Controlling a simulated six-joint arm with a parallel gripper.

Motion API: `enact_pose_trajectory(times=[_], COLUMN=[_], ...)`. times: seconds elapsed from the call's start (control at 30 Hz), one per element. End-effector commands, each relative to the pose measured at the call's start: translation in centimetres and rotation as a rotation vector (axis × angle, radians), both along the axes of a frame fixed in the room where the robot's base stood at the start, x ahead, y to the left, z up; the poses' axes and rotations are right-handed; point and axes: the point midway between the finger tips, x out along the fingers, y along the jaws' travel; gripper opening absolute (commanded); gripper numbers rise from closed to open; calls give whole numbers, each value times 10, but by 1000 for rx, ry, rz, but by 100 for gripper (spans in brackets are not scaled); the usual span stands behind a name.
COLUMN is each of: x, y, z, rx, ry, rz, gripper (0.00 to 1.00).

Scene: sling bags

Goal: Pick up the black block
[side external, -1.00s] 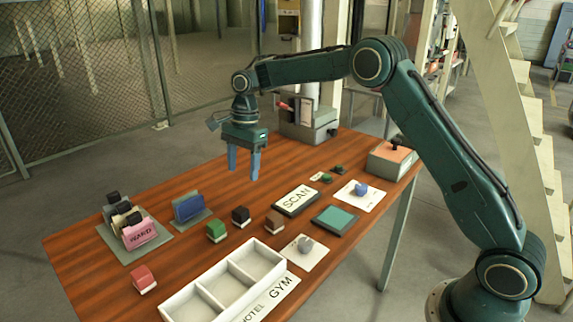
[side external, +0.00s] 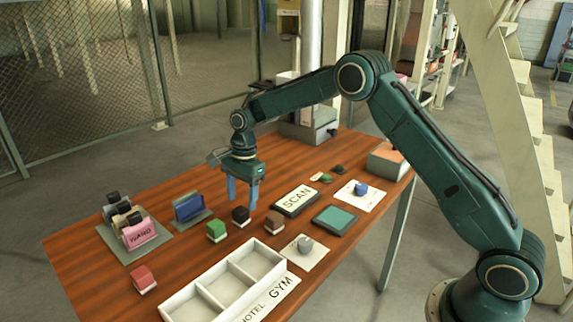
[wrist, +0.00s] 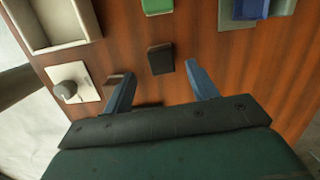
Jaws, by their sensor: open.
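The black block (side external: 240,215) stands on the wooden table between the green block (side external: 216,231) and the brown block (side external: 274,222). In the wrist view the black block (wrist: 160,58) lies just beyond the fingertips, roughly midway between them. My gripper (side external: 243,206) is open and empty, its blue fingers pointing down close to the black block. In the wrist view my gripper (wrist: 160,68) shows its two fingers spread apart, with the brown block (wrist: 115,86) beside the left finger.
A white compartment tray (side external: 198,308) stands at the front. A grey knob on a white card (side external: 305,246), a SCAN pad (side external: 297,200) and a teal pad (side external: 335,219) lie to the right. A blue bag in a stand (side external: 189,208) and a pink bag (side external: 139,233) are at left.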

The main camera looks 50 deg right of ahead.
Motion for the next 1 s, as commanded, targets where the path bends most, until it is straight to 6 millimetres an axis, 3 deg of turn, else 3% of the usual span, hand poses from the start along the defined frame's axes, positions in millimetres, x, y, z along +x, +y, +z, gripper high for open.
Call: enact_pose_trajectory(times=[0.6, 1.0], x=[1, 1], y=[8, 8], z=[-50, -51], rx=[-1, -1], ry=[1, 1], rz=[0, 0], gripper=[58, 58])
